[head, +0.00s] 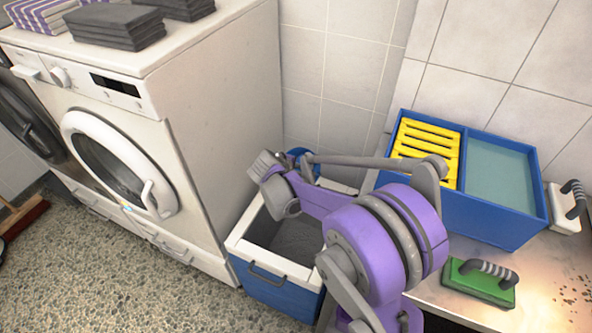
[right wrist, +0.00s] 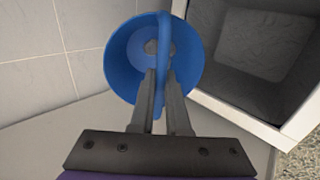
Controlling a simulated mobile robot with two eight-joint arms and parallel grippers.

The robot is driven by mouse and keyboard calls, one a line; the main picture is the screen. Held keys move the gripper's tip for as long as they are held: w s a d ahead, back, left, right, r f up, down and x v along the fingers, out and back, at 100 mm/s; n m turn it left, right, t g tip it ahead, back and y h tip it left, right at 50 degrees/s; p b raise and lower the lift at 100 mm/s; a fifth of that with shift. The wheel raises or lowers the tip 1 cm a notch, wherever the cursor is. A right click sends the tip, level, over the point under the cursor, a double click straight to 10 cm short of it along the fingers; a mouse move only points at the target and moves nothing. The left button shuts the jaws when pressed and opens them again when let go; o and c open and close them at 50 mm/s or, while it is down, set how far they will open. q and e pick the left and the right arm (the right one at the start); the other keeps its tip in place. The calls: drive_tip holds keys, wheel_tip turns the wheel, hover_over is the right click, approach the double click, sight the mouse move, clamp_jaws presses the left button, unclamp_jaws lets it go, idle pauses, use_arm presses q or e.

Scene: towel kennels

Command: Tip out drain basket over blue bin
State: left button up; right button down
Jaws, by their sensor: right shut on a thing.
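The drain basket is a round blue cup with a blue strap handle. In the right wrist view the basket (right wrist: 118,58) opens toward the camera, with a small grey patch at its bottom that I cannot identify. My right gripper (right wrist: 161,80) is shut on the handle. In the head view only a bit of the basket (head: 297,153) shows behind my right wrist, near the bin's back rim. The blue bin (head: 268,293) has a white rim and a grey inside. It stands upright below my right arm, and also shows right of the basket in the wrist view (right wrist: 240,116). My left gripper is out of view.
A white washing machine (head: 215,130) stands left of the bin, with dark folded towels (head: 115,25) on top. On the right counter are a blue two-part tub (head: 480,222) with a yellow grate (head: 426,150), and a green-based brush (head: 481,283). A tiled wall is behind.

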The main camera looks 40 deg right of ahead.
drive_tip(key=h+b, duration=0.1)
drive_tip(key=f+t+h+b, duration=0.1)
drive_tip(key=b, duration=0.1)
drive_tip(key=shift+a+f+h, duration=0.15)
drive_tip(key=shift+a+h, duration=0.05)
drive_tip(key=shift+h, duration=0.2)
drive_tip(key=t+h+b, duration=0.1)
drive_tip(key=b, duration=0.1)
drive_tip(key=t+h+b, duration=0.1)
drive_tip(key=h+b, duration=0.1)
drive_tip(key=shift+s+a+f, duration=0.1)
drive_tip(key=shift+f, duration=0.3)
drive_tip(key=t+h+b, duration=0.1)
drive_tip(key=h+b, duration=0.1)
drive_tip(key=b, duration=0.1)
drive_tip(key=f+t+h+b, duration=0.1)
drive_tip(key=h+b, duration=0.1)
drive_tip(key=b, duration=0.2)
drive_tip(key=shift+d+h, duration=0.2)
drive_tip(key=shift+h, duration=0.2)
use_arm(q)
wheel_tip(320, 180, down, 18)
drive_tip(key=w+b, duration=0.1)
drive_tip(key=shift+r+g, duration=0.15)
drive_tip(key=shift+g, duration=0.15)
use_arm(e)
drive_tip(key=shift+t+h, duration=0.3)
drive_tip(key=shift+t, duration=0.1)
drive_tip(key=shift+r, duration=0.1)
